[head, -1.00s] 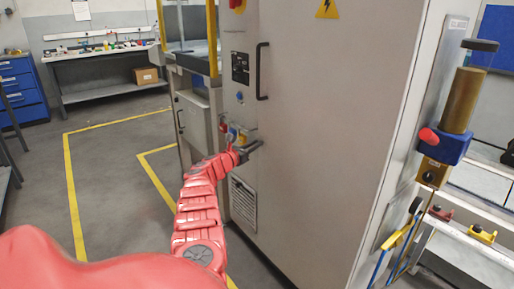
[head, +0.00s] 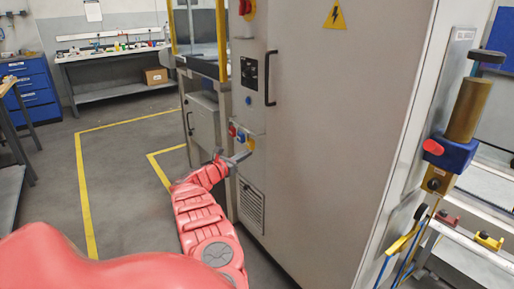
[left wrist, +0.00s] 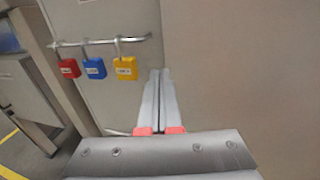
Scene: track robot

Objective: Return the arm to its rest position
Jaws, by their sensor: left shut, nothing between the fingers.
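My left arm reaches from the bottom left toward the tall grey cabinet (head: 330,130). My left gripper (head: 245,156) is shut and empty, just below the padlocks on the cabinet front. In the left wrist view its two fingers (left wrist: 160,75) lie together in front of the grey panel. A red padlock (left wrist: 69,68), a blue padlock (left wrist: 95,68) and a yellow padlock (left wrist: 126,67) hang from a metal bar (left wrist: 100,42) left of the fingers. The fingers look apart from the padlocks. My right gripper is not in view.
The cabinet has a black handle (head: 270,78) and a vent grille (head: 251,204). A smaller grey box (head: 204,122) stands left of it. A workbench (head: 115,54) and blue drawers (head: 28,92) are farther back. Yellow-lined floor (head: 125,165) is open at left.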

